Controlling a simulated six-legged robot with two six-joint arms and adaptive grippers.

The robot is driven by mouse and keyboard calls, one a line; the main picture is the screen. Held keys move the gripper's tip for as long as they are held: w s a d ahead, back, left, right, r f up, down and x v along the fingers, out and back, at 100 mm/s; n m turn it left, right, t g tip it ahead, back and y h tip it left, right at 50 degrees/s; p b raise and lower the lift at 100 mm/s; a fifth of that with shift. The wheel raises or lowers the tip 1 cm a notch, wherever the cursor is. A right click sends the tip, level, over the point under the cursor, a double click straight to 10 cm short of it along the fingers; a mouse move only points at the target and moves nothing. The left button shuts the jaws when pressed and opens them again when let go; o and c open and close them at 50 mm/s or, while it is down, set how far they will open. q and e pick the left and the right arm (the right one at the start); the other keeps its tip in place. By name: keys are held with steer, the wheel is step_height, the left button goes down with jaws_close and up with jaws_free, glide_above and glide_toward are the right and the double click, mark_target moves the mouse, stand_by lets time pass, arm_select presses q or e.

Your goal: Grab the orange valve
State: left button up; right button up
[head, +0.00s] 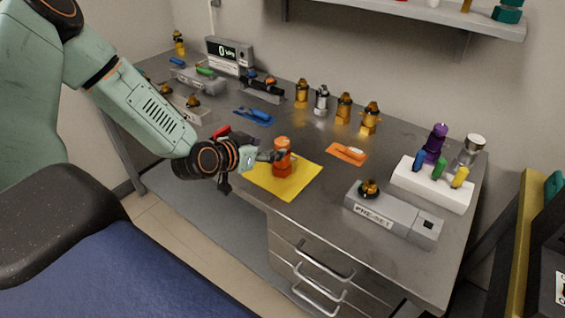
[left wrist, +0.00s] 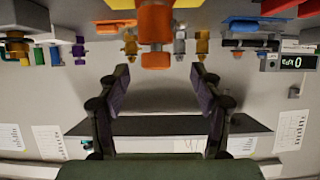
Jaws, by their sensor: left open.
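The orange valve (head: 282,158) stands upright on a yellow mat (head: 265,184) near the front edge of the metal bench. My left gripper (head: 268,156) comes in from the left at the valve's height, with its fingers close beside it. In the left wrist view, which looks upside down, my left gripper (left wrist: 159,72) has its fingers spread wide with nothing between them. The orange valve (left wrist: 155,24) shows at the top, lined up with the gap and past the fingertips. I cannot tell whether a finger touches it. My right gripper is in neither view.
Several brass and silver valves (head: 344,107) stand behind the mat. A blue tool (head: 253,116) and an orange tray (head: 346,153) lie nearby. A white block with colored pegs (head: 425,189) and a grey device (head: 393,217) are at the right. The bench has drawers (head: 305,262) below.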

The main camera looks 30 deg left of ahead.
mark_target(277, 145)
arm_select(q)
steer(key=shift+w+d+f+b, duration=0.2)
steer(key=shift+w+f+b, duration=0.05)
steer(key=shift+w, duration=0.25)
steer(key=shift+w+d+f+b, duration=0.15)
steer(key=shift+w+f+b, duration=0.1)
steer(key=shift+w, duration=0.2)
steer(key=b+x, duration=0.1)
steer(key=x, duration=0.2)
steer(key=shift+w+a+f, duration=0.1)
steer(key=shift+w+f, duration=0.05)
steer(key=shift+w, duration=0.25)
steer(key=shift+w+f+b, duration=0.1)
steer(key=shift+w+b, duration=0.2)
steer(key=shift+w, duration=0.1)
steer(key=shift+d+r, duration=0.25)
steer(key=shift+d, duration=0.05)
steer(key=shift+s, duration=0.25)
steer(key=shift+c, duration=0.6)
steer(key=shift+w+a+f, duration=0.15)
steer(key=shift+w+a, duration=0.05)
steer(key=c, duration=0.5)
steer(key=shift+d, duration=0.15)
steer(key=c, duration=0.4)
jaws_close()
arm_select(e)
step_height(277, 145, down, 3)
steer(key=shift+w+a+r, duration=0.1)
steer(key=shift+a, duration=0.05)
